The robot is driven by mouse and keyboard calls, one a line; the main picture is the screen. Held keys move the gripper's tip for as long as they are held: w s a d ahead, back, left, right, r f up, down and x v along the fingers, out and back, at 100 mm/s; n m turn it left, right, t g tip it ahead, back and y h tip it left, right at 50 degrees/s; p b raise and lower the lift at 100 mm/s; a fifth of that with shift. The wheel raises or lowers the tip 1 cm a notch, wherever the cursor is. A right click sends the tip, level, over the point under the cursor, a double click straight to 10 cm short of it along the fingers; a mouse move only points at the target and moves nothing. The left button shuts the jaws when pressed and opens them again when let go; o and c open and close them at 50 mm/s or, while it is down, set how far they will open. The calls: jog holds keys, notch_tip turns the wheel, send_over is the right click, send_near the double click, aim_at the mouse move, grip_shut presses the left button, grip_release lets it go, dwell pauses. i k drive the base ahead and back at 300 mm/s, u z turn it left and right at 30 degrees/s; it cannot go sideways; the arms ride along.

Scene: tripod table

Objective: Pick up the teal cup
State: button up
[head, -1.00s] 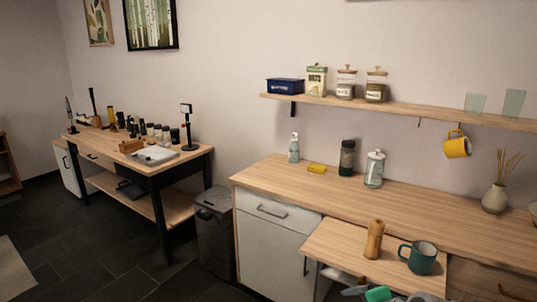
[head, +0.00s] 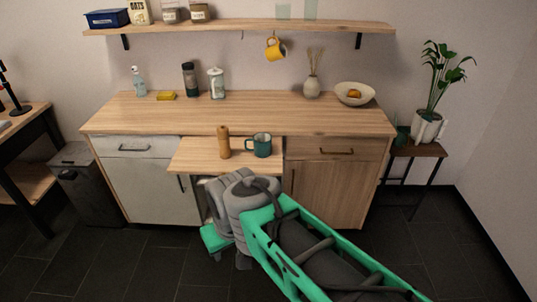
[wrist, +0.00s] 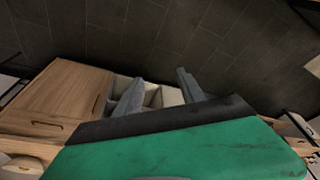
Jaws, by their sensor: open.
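The teal cup (head: 262,146) stands upright on a pull-out wooden board (head: 195,158) at the front of the counter. Its handle points left, towards a wooden mill (head: 223,142) close beside it. My gripper (wrist: 160,88) is open in the wrist view, with two grey fingers spread apart and nothing held between them. The cup does not show in the wrist view. In the head view my arm reaches in from the lower right, below and in front of the board; the fingers cannot be made out there.
The counter (head: 300,118) holds a spray bottle (head: 138,82), a yellow sponge (head: 166,95), a dark bottle (head: 190,80), a glass jar (head: 216,83), a vase (head: 312,86) and a bowl (head: 355,94). A yellow mug (head: 275,48) hangs below the shelf. A plant stands right.

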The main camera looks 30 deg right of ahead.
aim_at(258, 146)
jog(key=u, duration=0.1)
jog(key=k, duration=0.1)
jog(key=z, duration=1.15)
jog(key=i, duration=1.35)
jog(key=u, duration=2.5)
